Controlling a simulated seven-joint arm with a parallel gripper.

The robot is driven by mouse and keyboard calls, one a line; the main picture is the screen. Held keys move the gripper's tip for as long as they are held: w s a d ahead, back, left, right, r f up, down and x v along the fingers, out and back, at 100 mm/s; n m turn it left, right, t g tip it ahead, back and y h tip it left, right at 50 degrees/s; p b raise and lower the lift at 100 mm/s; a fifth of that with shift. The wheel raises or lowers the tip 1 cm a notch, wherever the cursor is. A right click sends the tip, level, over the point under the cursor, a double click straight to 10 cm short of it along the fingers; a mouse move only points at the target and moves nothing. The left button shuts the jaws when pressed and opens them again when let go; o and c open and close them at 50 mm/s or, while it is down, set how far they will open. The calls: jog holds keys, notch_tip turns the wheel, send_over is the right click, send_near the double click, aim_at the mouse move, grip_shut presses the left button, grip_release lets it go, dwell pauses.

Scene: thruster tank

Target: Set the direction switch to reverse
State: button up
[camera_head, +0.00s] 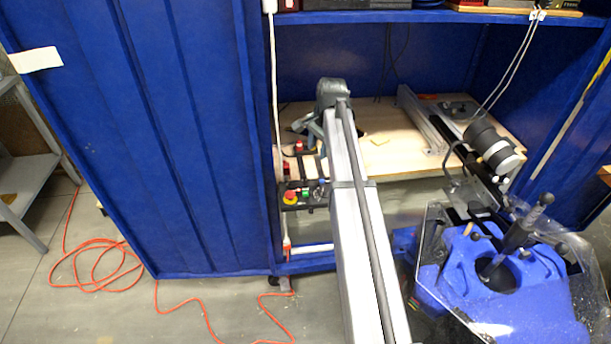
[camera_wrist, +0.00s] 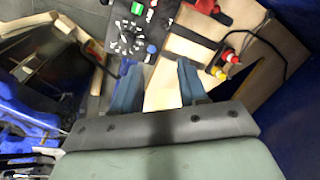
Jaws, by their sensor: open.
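A black control box (camera_head: 303,196) sits at the front left of the workbench. It carries a red emergency button on yellow (camera_head: 290,198), a green button (camera_head: 306,190) and a blue knob or button (camera_head: 322,181). In the wrist view the box (camera_wrist: 118,22) is at the top, with a round dial (camera_wrist: 127,39), a green button (camera_wrist: 137,8) and a blue button (camera_wrist: 151,49). I cannot tell which control is the direction switch or how it is set. My gripper (camera_wrist: 158,75) is open and empty, its blue fingers apart and just short of the panel in the picture.
A wooden bench top (camera_head: 390,136) lies inside the blue cabinet (camera_head: 190,130). Red and yellow connectors (camera_wrist: 228,64) with a black cable are right of the fingers. A blue thruster tank (camera_head: 505,295) with clear walls stands at front right. An orange cable (camera_head: 95,262) lies on the floor.

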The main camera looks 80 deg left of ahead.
aim_at(305, 177)
jog(key=x, duration=0.4)
jog(key=s+x, duration=0.1)
jog(key=x, duration=0.4)
jog(key=s+x, duration=0.1)
jog(key=x, duration=0.4)
jog(key=shift+c, duration=0.2)
grip_shut()
